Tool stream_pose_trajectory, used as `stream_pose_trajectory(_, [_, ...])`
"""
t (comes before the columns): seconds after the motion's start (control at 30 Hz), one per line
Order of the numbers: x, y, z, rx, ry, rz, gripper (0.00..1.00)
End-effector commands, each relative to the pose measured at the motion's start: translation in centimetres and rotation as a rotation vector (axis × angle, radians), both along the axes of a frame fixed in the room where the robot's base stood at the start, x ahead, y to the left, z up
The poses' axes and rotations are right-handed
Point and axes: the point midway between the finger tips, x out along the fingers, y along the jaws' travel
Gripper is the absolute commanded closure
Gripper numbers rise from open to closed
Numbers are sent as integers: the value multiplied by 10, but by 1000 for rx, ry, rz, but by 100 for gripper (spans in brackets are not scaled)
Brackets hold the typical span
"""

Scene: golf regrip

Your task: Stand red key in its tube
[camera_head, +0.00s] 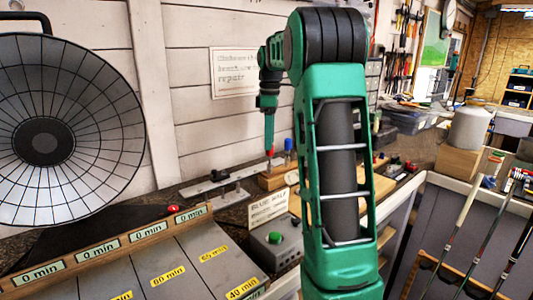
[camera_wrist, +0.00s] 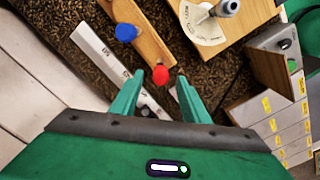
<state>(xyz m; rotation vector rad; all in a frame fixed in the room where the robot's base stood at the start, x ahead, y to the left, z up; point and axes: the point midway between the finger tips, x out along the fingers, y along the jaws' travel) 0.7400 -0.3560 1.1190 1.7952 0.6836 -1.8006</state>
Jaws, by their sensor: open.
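The red key (camera_wrist: 160,74) shows its red head between my open fingertips (camera_wrist: 161,80) in the wrist view, at the near end of a wooden block (camera_wrist: 140,32). In the head view its red head (camera_head: 269,151) is just under my gripper (camera_head: 269,140), above the block (camera_head: 270,181). A gap shows on each side of the head in the wrist view. A blue key (camera_wrist: 126,32) stands in the same block.
A metal bar (camera_wrist: 100,50) with markings lies beside the block. A wooden board with a round dial (camera_wrist: 202,25) is at the upper right of the wrist view. A box with a green button (camera_head: 275,238) stands in front, and a large round lamp (camera_head: 60,130) is left.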

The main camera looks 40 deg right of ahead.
Motion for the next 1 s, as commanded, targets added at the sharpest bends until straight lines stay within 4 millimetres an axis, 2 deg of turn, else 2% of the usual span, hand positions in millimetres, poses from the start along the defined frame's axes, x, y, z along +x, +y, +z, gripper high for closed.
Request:
stream_pose_trajectory(0.1, [1,-1,15,0,-1,0,58])
stream_pose_trajectory(0.27, [0,0,24,0,0,-1,58])
stream_pose_trajectory(1.0, [0,0,25,0,0,0,58])
